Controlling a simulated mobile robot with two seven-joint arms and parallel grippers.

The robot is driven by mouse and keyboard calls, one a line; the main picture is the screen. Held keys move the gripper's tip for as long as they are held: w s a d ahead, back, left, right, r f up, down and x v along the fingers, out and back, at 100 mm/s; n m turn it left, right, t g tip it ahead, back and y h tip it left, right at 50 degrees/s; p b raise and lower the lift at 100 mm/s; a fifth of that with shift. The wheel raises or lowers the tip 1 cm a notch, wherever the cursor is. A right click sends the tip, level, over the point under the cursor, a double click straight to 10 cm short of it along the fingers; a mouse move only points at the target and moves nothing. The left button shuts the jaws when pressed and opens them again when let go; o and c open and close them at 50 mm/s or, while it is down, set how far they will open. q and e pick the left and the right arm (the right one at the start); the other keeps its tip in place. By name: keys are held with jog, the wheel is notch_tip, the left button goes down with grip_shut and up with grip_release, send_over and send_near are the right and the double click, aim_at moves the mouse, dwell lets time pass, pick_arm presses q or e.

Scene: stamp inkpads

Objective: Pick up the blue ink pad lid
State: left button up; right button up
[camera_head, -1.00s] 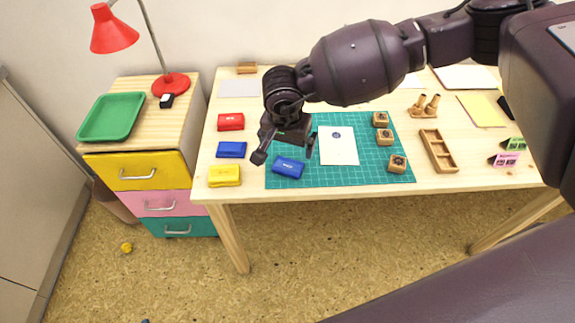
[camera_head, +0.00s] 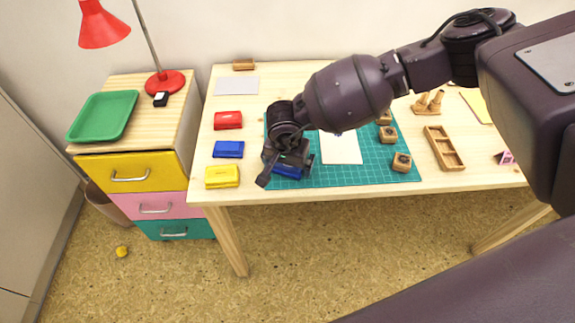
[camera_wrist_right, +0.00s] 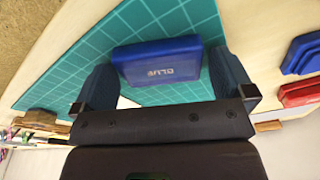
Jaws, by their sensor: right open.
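The blue ink pad lid (camera_head: 288,171) lies on the green cutting mat (camera_head: 350,173) near its front left corner, partly hidden under my right gripper (camera_head: 286,174). In the right wrist view the lid (camera_wrist_right: 170,48) shows its lettered face between the two fingers. The right gripper (camera_wrist_right: 160,70) is open, with one finger on each side of the lid; I cannot tell whether they touch it. A second blue ink pad piece (camera_head: 229,149) sits on the table to the left. My left gripper is not in view.
A red ink pad (camera_head: 228,120) and a yellow one (camera_head: 222,177) stand left of the mat. Wooden stamps (camera_head: 402,162) and a white card (camera_head: 342,148) are on the mat. A wooden tray (camera_head: 444,147) is to the right. The table's front edge is close.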

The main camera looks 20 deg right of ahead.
jog(key=shift+r, duration=0.1)
jog(key=c, duration=0.8)
